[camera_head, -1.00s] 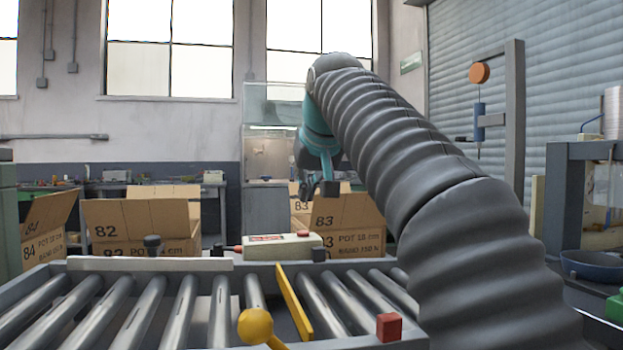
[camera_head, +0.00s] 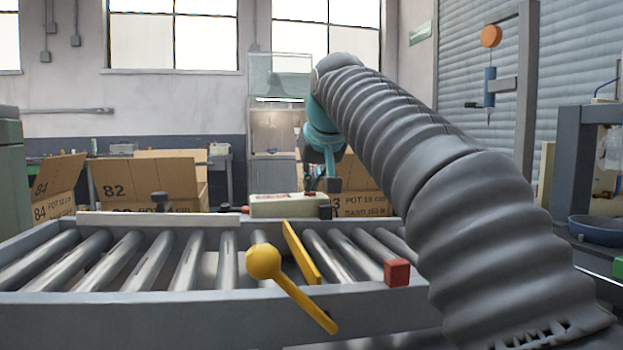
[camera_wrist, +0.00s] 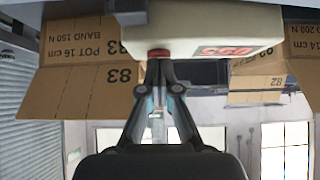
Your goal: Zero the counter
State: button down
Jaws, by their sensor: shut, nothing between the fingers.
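The counter is a cream box (camera_head: 285,206) with a red display, standing on the far edge of the roller conveyor (camera_head: 120,297). In the wrist view, the counter (camera_wrist: 200,24) fills the top middle. Its red button (camera_wrist: 158,53) and red display (camera_wrist: 222,50) show upside down; I cannot read the digits surely.
Open cardboard boxes stand behind the conveyor, one marked 82 (camera_head: 150,182). A yellow lever (camera_head: 264,262), a yellow bar (camera_head: 301,252) and a red block (camera_head: 397,272) sit on the conveyor's near side. A post with an orange disc (camera_head: 491,36) and a blue pan (camera_head: 597,228) are at right.

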jog(key=shift+f, duration=0.95)
jog(key=r+p, duration=0.2)
jog(key=r, duration=0.1)
jog(key=r+p, duration=0.2)
jog(key=shift+s+r, duration=0.2)
jog(key=shift+r, duration=0.2)
jog(key=v, duration=0.9)
jog(key=shift+s, duration=0.35)
jog(key=shift+d, duration=0.1)
jog(key=shift+s, duration=0.1)
